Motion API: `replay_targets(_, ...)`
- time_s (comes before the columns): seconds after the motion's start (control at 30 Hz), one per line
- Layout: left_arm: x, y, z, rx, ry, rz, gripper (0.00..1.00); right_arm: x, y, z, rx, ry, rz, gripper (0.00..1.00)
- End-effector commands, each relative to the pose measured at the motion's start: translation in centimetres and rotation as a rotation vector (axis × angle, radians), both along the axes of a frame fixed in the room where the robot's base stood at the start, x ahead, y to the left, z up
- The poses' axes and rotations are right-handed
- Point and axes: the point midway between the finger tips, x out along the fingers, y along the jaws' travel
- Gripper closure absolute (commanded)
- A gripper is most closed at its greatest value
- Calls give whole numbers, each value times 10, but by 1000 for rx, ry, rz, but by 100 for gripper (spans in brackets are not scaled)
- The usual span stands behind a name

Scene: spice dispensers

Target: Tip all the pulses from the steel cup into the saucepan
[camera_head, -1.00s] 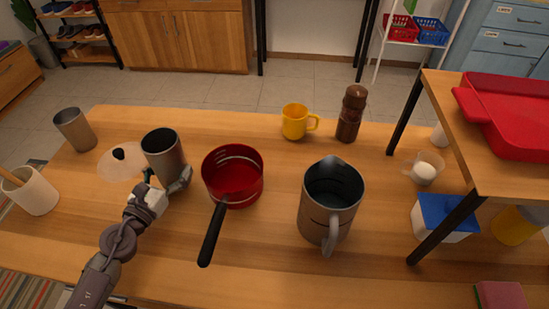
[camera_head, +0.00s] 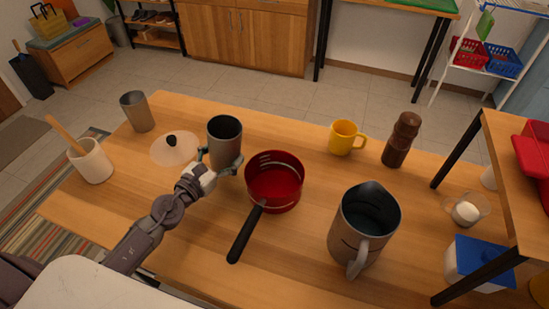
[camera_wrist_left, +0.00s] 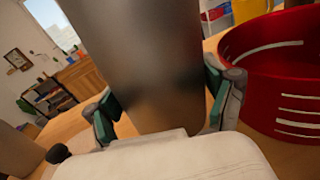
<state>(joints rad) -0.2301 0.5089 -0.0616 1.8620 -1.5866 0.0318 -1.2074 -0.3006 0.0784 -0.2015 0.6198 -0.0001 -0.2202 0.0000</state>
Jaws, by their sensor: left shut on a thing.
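The steel cup (camera_head: 225,143) is a grey metal tumbler, upright, just left of the saucepan and apart from it. My left gripper (camera_head: 220,164) is shut on its lower part, one finger on each side. The wrist view shows the cup (camera_wrist_left: 140,60) between the fingers (camera_wrist_left: 165,105). The cup's inside is dark, and I cannot see pulses in it. I cannot tell whether its base is off the table. The red saucepan (camera_head: 274,190) stands on the table with its black handle towards me; no pulses show in it. My right gripper is not in view.
A clear lid with a black knob (camera_head: 175,148), another steel cup (camera_head: 137,112) and a white pot (camera_head: 92,162) are at left. A large grey jug (camera_head: 364,225) stands right of the saucepan. A yellow mug (camera_head: 345,138) and a brown mill (camera_head: 401,140) are behind.

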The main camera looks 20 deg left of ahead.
Motion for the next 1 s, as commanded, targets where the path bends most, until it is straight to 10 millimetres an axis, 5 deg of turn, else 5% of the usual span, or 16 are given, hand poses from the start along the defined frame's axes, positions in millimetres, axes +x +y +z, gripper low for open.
replay_targets(0.03,0,0,13,25,-4,0,61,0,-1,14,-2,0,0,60)
replay_targets(0.37,0,-4,28,188,-20,0,61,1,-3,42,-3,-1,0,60)
replay_targets(1.0,-1,-15,38,505,-52,0,61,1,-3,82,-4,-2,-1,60)
